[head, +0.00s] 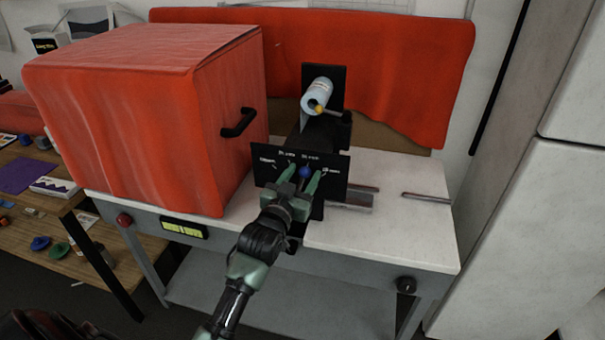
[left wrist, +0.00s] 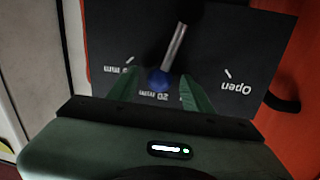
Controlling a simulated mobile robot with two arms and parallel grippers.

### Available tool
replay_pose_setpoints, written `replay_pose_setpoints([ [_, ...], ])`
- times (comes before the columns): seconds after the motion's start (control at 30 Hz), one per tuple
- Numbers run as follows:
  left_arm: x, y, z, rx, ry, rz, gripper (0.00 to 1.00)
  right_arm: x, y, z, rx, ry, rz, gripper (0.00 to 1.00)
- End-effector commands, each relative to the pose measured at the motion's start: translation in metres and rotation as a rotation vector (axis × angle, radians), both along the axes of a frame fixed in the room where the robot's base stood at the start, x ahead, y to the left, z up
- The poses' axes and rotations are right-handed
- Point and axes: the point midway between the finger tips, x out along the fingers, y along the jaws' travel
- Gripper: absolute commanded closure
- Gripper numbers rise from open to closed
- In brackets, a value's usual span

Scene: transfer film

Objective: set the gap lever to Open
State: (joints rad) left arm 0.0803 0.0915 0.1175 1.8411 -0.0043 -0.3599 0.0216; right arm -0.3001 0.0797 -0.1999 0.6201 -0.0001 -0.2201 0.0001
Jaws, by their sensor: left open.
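The gap lever (left wrist: 174,47) is a silver rod with a blue ball knob (left wrist: 158,80) on a black panel (left wrist: 225,45). The panel's print is upside down in the left wrist view: Open (left wrist: 236,87) at right, 20 mm (left wrist: 154,94) by the knob, another mm mark at left, partly hidden. The knob is at the 20 mm mark, away from Open. In the head view the blue knob (head: 305,172) shows between the green fingers of my left gripper (head: 302,175). The gripper is open, one finger on each side of the knob; contact cannot be told. My right gripper is not in view.
The panel stands on a white-topped bench (head: 370,225). A large red box (head: 120,115) with a black handle (head: 239,122) is close on the left. A pale roller (head: 317,95) and a red sheet (head: 400,75) are behind.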

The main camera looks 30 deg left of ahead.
Motion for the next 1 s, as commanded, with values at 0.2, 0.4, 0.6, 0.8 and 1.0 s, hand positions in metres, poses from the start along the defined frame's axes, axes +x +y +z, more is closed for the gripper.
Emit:
replay_pose_setpoints([
  [0.2, 0.0008, 0.0000, -0.0008, 0.000, 0.001, 0.000, 0.50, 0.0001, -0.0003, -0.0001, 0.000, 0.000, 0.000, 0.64],
  [0.4, 0.0006, 0.0000, -0.0008, 0.000, 0.001, 0.000, 1.00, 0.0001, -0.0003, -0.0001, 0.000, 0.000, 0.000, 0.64],
  [0.6, 0.0005, -0.0001, -0.0008, 0.000, 0.001, 0.000, 1.00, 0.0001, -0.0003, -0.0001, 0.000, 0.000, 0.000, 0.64],
  [0.8, 0.0005, -0.0001, -0.0009, 0.000, 0.001, 0.000, 1.00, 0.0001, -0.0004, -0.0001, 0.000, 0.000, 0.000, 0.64],
  [1.0, 0.0004, -0.0001, -0.0009, 0.000, 0.002, 0.000, 1.00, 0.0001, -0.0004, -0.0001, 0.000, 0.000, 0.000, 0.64],
])
